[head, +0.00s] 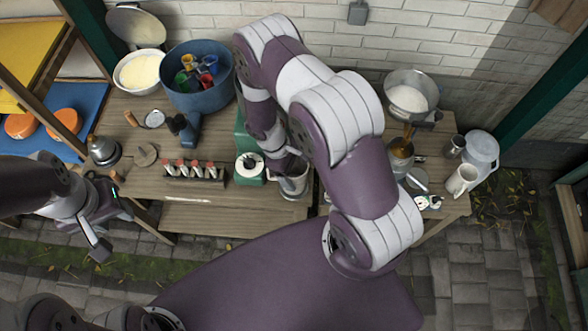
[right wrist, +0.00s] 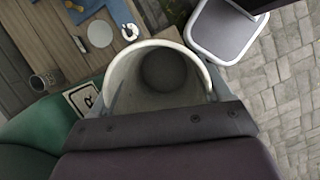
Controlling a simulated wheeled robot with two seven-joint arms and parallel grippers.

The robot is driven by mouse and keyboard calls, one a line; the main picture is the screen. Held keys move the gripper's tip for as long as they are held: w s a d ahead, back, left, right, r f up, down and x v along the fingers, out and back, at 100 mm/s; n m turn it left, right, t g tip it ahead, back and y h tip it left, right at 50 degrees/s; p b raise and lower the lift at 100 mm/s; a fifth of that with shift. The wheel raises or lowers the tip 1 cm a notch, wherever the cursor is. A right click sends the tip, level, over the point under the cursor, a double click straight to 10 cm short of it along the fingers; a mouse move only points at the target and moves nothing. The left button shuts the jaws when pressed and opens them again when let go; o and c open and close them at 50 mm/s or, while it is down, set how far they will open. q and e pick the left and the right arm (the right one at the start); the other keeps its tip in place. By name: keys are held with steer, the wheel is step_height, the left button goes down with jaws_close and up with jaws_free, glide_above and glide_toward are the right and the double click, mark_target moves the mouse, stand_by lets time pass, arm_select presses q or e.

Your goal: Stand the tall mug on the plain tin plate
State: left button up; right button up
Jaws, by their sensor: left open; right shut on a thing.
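My right gripper (head: 292,165) is shut on a pale grey tall mug (head: 293,187), in front of the table's middle. A plain grey round disc (head: 418,178), which looks like the tin plate, lies on the right part of the table, partly hidden by my arm. It seems to show in the right wrist view (right wrist: 100,33), apart from the mug. My left gripper (head: 108,215) is open and empty, off the table's left front edge.
A green stand (head: 249,168) is just left of the mug. A small patterned dish (head: 430,203) lies near the front edge by the plate. A white jug (head: 461,180) and a grey mug (head: 456,146) stand farther right. A rack of several bottles (head: 193,172) is at left.

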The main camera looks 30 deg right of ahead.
steer(key=shift+f+b, duration=0.75)
steer(key=shift+f, duration=0.05)
steer(key=o, duration=1.1)
steer(key=shift+r, duration=0.1)
step_height(320, 180, up, 4)
steer(key=p, duration=0.3)
steer(key=shift+r+p, duration=0.25)
steer(key=shift+p, duration=0.1)
